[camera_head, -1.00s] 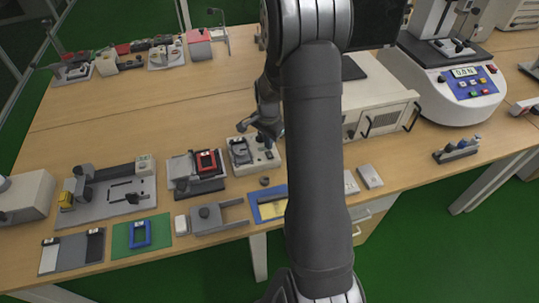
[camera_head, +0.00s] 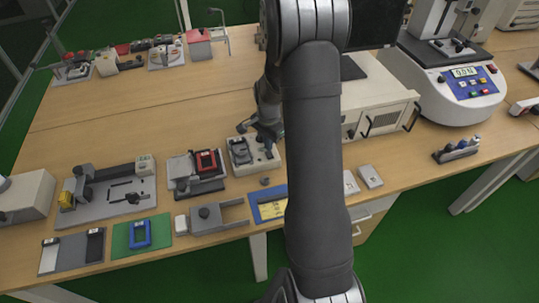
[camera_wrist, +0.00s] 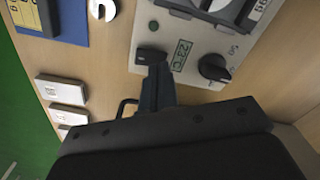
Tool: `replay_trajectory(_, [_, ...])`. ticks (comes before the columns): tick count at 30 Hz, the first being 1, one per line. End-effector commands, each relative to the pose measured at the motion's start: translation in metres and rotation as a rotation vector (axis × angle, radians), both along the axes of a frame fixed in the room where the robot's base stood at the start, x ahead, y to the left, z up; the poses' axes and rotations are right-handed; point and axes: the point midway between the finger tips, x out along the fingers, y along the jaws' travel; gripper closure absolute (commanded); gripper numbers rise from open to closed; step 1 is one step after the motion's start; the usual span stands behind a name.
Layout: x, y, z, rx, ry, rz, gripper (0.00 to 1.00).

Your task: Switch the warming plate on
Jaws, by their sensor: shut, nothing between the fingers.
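The warming plate (camera_head: 238,172) is a pale box near the middle of the bench, under my gripper (camera_head: 266,140). In the wrist view its light panel (camera_wrist: 190,38) carries a black rocker switch (camera_wrist: 151,56), a green "23 C" readout (camera_wrist: 182,54), a black knob (camera_wrist: 213,68) and a small dark green dot (camera_wrist: 153,25). My gripper (camera_wrist: 157,82) is shut and empty. Its fingertips are at the near edge of the rocker switch; whether they touch it, I cannot tell. The switch's position is unclear.
A blue mat (camera_head: 258,212) lies in front of the plate, with small white boxes (camera_head: 369,176) to its right. A large pale cabinet (camera_head: 378,110) with handles stands right of my gripper. A red-framed device (camera_head: 206,160) sits close on the left.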

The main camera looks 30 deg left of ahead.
Motion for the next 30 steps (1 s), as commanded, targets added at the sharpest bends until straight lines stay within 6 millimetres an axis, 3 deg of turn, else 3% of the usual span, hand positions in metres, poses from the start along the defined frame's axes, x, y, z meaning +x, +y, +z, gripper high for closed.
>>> replay_trajectory(30, [0.0,0.0,-0.016,0.0,0.0,0.0,1.0])
